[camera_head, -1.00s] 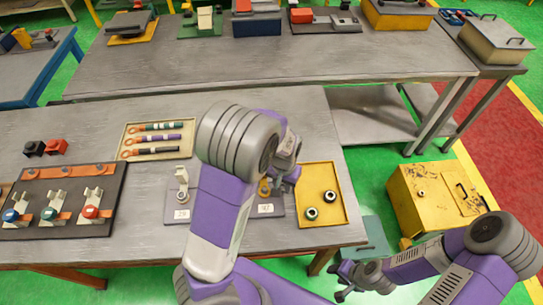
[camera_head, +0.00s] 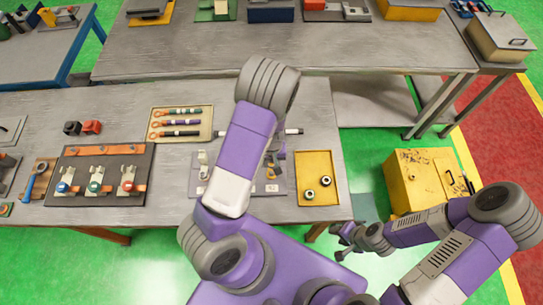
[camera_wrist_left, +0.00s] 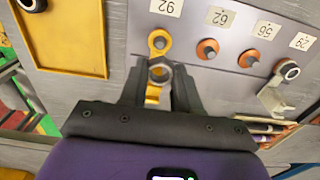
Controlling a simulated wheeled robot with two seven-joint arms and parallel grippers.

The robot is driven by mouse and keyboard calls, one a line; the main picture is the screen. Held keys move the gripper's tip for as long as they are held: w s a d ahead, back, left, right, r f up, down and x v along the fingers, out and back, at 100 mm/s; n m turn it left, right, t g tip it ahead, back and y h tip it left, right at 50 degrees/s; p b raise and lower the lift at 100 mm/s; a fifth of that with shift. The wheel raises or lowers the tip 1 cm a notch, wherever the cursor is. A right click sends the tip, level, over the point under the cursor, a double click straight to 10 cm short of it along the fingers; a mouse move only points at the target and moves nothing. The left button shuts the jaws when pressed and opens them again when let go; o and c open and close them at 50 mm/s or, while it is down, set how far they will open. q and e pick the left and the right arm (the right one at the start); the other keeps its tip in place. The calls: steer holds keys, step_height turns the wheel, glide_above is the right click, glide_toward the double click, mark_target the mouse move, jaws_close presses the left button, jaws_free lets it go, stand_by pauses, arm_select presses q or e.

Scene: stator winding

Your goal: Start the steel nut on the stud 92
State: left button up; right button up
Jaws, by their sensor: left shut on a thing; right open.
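My left gripper (camera_wrist_left: 158,82) is shut on a steel nut (camera_wrist_left: 161,70), seen in the left wrist view. Stud 92 (camera_wrist_left: 160,43) stands just beyond the nut, apart from it in the picture, with a yellow ring lug around its base. The lug's tail (camera_wrist_left: 152,96) shows under the nut. The label 92 (camera_wrist_left: 167,7) is beside the stud. The height of the nut over the plate is hard to tell. In the head view my left gripper (camera_head: 276,170) is over the plate, partly hidden by my arm. My right gripper (camera_head: 345,238) is open and empty, off the table's front right.
Studs 62 (camera_wrist_left: 208,48) and 56 (camera_wrist_left: 249,59) carry orange lugs. Stud 29 (camera_wrist_left: 288,69) has a nut and a pale clip beside it. A yellow tray (camera_head: 317,164) with two nuts lies right of the plate. A cable tray (camera_head: 209,111) lies behind left.

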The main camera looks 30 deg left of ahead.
mark_target(271, 173)
arm_select(q)
steer(key=shift+f+b, duration=0.4)
steer(key=shift+f, duration=0.85)
step_height(271, 173, down, 4)
steer(key=b, duration=0.3)
steer(key=shift+f+b, duration=0.1)
steer(key=shift+b, duration=0.25)
steer(key=shift+s+d+f+b, duration=0.1)
steer(key=shift+f+b, duration=0.5)
steer(key=shift+f, duration=0.15)
stand_by(1.5)
steer(key=m, duration=0.3)
steer(key=shift+f+b, duration=0.1)
steer(key=shift+b, duration=0.3)
steer(key=m, duration=0.2)
steer(key=shift+m, duration=0.4)
steer(key=o, duration=1)
